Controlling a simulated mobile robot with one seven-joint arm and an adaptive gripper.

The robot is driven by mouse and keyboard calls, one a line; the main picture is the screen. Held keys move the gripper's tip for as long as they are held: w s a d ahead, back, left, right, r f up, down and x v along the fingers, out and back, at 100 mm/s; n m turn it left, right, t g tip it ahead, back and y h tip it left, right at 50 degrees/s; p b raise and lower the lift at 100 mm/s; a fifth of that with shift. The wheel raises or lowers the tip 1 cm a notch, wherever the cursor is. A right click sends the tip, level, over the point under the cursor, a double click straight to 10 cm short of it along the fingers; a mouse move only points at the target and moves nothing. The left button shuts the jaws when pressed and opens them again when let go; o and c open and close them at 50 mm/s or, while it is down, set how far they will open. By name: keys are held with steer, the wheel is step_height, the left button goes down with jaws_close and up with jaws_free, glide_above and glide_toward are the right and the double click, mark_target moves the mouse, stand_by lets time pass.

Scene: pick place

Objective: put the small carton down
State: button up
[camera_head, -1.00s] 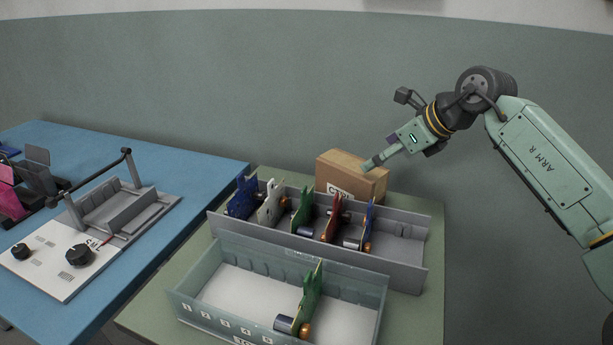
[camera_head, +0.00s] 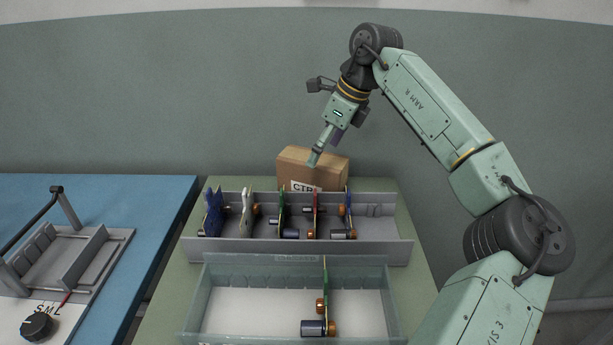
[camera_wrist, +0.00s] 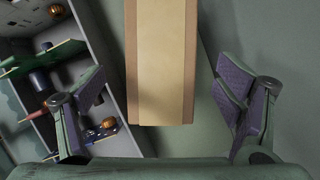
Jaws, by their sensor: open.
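The small brown carton (camera_head: 313,167) stands on the green table behind the grey rack, its printed label facing forward. In the wrist view the carton (camera_wrist: 160,62) lies between my spread fingers, with clear gaps on both sides. My gripper (camera_head: 313,159) is just in front of and above the carton in the head view. In the wrist view my gripper (camera_wrist: 160,108) is open and holds nothing. Whether a finger touches the carton cannot be told from the head view.
The grey rack (camera_head: 385,247) holds several upright boards close in front of the carton. A clear bin (camera_head: 208,300) with one green board stands nearer. A blue table (camera_head: 165,215) with a grey fixture (camera_head: 83,262) is at left. Bare green table (camera_head: 398,186) shows right of the carton.

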mark_target(307, 174)
steer(key=x, duration=0.2)
steer(key=p+x, duration=0.1)
steer(key=x, duration=0.4)
steer(key=shift+w+a+f, duration=0.15)
steer(key=shift+a, duration=0.2)
steer(key=shift+w+a+f, duration=0.1)
steer(key=shift+a+f, duration=0.05)
steer(key=shift+f, duration=0.3)
steer(key=shift+f, duration=0.2)
steer(key=shift+c, duration=0.6)
steer(key=c, duration=1.3)
